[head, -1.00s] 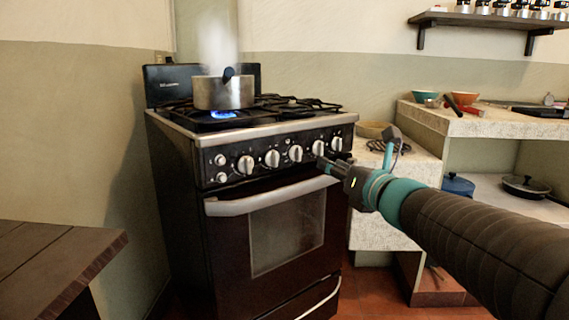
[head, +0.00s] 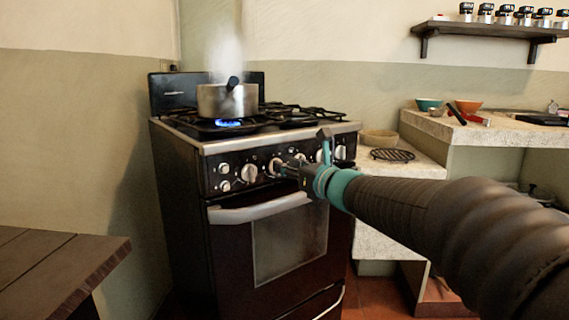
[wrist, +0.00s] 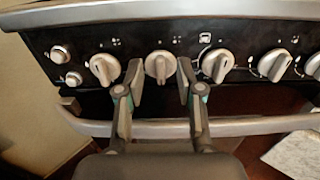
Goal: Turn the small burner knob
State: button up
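The stove's black front panel carries a row of several white knobs. In the wrist view, one knob (wrist: 160,67), second from the left, sits between my gripper's two fingertips (wrist: 160,72). Its ridge stands about upright. My gripper is open, with a finger on each side of this knob; I cannot tell whether either finger touches it. In the head view, the same knob (head: 275,166) is partly hidden by my gripper (head: 286,169). Neighbouring knobs are to the left (wrist: 104,69) and right (wrist: 217,65). I see no label that marks the small burner's knob.
A steaming pot (head: 228,100) sits on the stove (head: 180,180) over a lit blue flame (head: 228,122). The oven handle (head: 260,207) runs below the knobs. A wooden table (head: 60,262) is at the left, and a stone counter (head: 455,130) is at the right.

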jog(key=shift+x, duration=1.15)
